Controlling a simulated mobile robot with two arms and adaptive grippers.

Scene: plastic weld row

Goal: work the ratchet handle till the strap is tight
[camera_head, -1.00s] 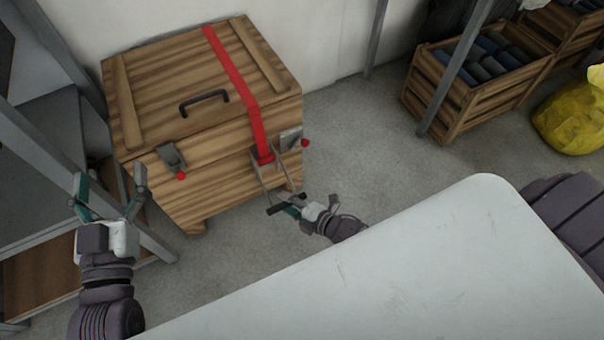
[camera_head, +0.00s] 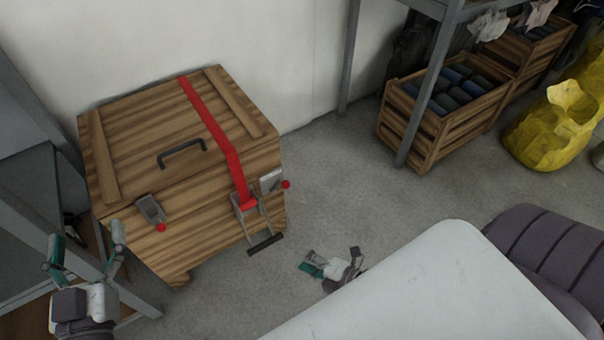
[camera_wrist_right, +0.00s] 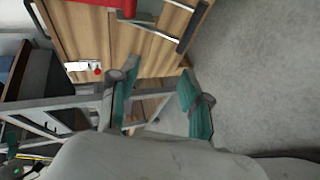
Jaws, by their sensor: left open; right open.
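A wooden crate (camera_head: 215,240) stands against the wall at the left in the head view. A red strap (camera_head: 216,130) runs over its lid and down the front to a metal ratchet. The ratchet handle (camera_head: 265,243), with a dark grip bar, juts out and down from the front; it also shows in the right wrist view (camera_wrist_right: 185,42). My right gripper (camera_head: 335,258) is open and empty, apart from the handle, to its lower right. In the right wrist view its green-padded fingers (camera_wrist_right: 160,104) are spread. My left gripper (camera_head: 86,250) is open and empty at the crate's left front corner.
Two latches with red knobs (camera_head: 150,210) (camera_head: 272,182) flank the strap on the crate front. A metal shelf frame (camera_head: 75,255) stands left. A slatted crate of dark rolls (camera_head: 430,135) and a yellow bag (camera_head: 553,130) are at the right. The floor between is clear.

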